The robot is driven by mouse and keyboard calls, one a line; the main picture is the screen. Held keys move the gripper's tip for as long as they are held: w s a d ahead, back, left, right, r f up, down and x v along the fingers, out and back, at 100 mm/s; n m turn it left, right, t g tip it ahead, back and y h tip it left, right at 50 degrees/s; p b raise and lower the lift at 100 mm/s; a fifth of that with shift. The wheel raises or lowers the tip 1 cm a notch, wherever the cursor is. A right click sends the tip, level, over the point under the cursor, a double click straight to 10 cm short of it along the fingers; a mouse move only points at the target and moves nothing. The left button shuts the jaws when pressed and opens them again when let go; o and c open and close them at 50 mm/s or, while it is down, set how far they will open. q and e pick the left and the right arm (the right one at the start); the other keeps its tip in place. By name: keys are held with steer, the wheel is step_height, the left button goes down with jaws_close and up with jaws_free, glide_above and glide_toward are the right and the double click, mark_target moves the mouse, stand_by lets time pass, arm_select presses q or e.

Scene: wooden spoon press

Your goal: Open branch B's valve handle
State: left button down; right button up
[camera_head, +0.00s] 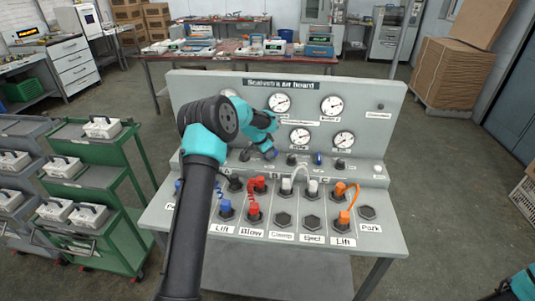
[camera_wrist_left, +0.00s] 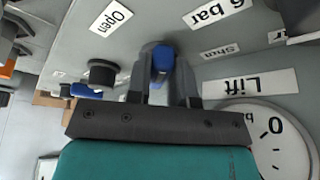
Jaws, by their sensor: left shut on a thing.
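In the left wrist view my left gripper (camera_wrist_left: 163,75) is shut on a blue valve handle (camera_wrist_left: 162,57), with one finger on each side. A second blue handle (camera_head: 318,158) stands farther right in the row.
Several round gauges (camera_head: 281,103) sit above the valves. The sloping panel below holds sockets with blue (camera_head: 226,208), red (camera_head: 254,209) and orange (camera_head: 345,216) plugs and coiled hoses. A green trolley (camera_head: 125,150) stands to the left.

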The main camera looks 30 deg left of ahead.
arm_select(q)
steer(key=shift+d+n, duration=0.1)
steer(key=shift+n, duration=0.4)
steer(key=shift+s+d+n+t+y, duration=0.15)
steer(key=shift+n+y, duration=0.35)
steer(key=shift+n, duration=0.6)
steer(key=shift+w+d+n+t+y, duration=0.15)
steer(key=shift+n+y, duration=0.35)
steer(key=shift+n, duration=0.6)
steer(key=shift+d+n+y, duration=0.2)
steer(key=shift+n+y, duration=0.25)
steer(key=shift+n, duration=0.7)
steer(key=shift+d+n+y, duration=0.2)
steer(key=shift+n+y, duration=0.25)
steer(key=shift+n, duration=0.7)
steer(key=c, duration=1)
jaws_free()
steer(key=v, duration=1.7)
steer(key=shift+r, duration=0.25)
